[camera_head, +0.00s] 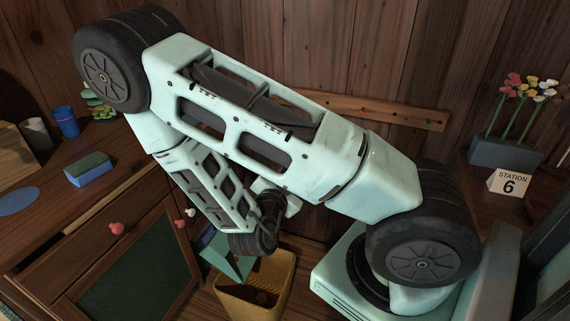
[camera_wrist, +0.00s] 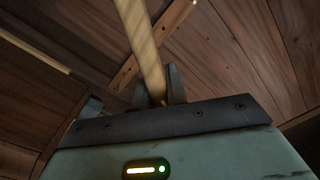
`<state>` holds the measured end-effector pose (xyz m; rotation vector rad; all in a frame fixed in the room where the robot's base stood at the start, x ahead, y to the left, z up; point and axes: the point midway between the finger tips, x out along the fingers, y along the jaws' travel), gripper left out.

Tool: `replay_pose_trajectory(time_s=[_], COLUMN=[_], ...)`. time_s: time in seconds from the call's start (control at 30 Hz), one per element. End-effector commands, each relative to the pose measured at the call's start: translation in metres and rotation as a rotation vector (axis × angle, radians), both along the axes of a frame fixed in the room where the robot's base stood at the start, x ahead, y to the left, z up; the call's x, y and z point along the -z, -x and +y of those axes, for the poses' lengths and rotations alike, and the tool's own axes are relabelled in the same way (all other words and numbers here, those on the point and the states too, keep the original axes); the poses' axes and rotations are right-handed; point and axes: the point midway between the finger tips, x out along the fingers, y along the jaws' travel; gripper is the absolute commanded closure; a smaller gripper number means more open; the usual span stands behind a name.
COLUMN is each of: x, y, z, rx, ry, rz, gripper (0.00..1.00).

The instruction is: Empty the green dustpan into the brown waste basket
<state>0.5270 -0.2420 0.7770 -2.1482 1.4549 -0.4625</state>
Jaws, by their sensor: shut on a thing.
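The green dustpan (camera_head: 230,257) shows in the head view just over the left rim of the brown waste basket (camera_head: 278,287), tilted, with part of it hidden behind my arm. In the wrist view my gripper (camera_wrist: 160,88) is shut on a pale wooden rod (camera_wrist: 143,40), which looks like the dustpan's handle. The join between rod and pan is not visible. My gripper is hidden behind my arm in the head view. Dark brown matter (camera_head: 264,297) shows inside the basket; I cannot tell what it is.
A wooden cabinet (camera_head: 60,215) with red knobs stands left of the basket. At the right are a flower planter (camera_head: 505,152) and a "Station 6" sign (camera_head: 508,185).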

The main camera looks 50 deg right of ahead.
Motion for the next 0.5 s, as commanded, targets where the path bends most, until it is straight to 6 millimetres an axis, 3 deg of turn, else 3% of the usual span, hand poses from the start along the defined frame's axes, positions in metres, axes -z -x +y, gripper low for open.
replay_pose_trajectory(time_s=[0.5], x=[0.005], y=[0.025], z=[-0.010], rx=[0.001], ry=[-0.020], rz=[-0.055], gripper=[1.00])
